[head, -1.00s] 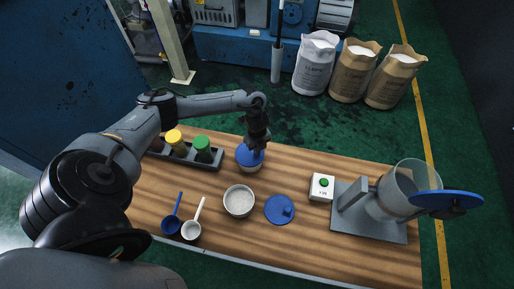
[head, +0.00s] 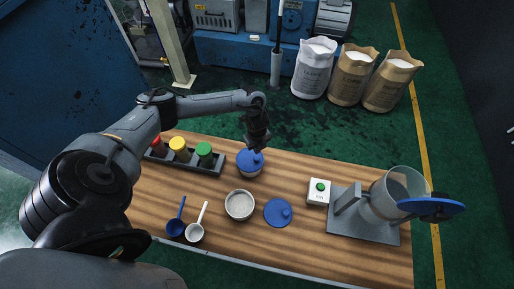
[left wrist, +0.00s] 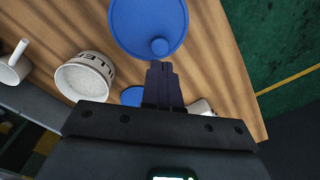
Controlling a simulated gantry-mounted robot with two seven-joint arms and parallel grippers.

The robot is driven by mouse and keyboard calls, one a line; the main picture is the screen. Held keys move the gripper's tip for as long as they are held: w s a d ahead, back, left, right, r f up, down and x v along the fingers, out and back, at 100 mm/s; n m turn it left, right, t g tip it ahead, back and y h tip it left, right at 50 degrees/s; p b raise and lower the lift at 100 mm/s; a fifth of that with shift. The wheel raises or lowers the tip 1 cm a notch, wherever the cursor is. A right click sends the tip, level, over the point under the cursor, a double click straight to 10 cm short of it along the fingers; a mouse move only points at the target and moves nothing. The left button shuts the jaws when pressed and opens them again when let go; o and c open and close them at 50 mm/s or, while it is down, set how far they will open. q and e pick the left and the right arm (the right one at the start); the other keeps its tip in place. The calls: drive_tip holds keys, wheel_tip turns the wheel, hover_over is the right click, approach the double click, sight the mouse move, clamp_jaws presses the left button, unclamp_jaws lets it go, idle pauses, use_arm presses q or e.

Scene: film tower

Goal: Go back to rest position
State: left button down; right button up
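A tub with a blue knobbed lid (head: 247,164) stands near the table's far edge. Its round blue lid (left wrist: 145,18) and knob also show in the left wrist view. My left gripper (head: 257,146) is just above the knob. In the left wrist view its fingers (left wrist: 161,66) look closed together, with their tips close to the knob but seemingly not around it. My right gripper is not in view.
On the wooden table (head: 300,245) are a white pellet bowl (head: 240,205), loose blue lid (head: 278,212), blue scoop (head: 175,228), white scoop (head: 195,233), bottle rack (head: 187,162), white button box (head: 318,191) and clear hopper (head: 392,195). Sacks (head: 352,75) stand behind.

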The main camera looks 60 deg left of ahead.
use_arm(q)
drive_tip(key=shift+r+p, duration=0.45)
drive_tip(key=shift+r, duration=0.2)
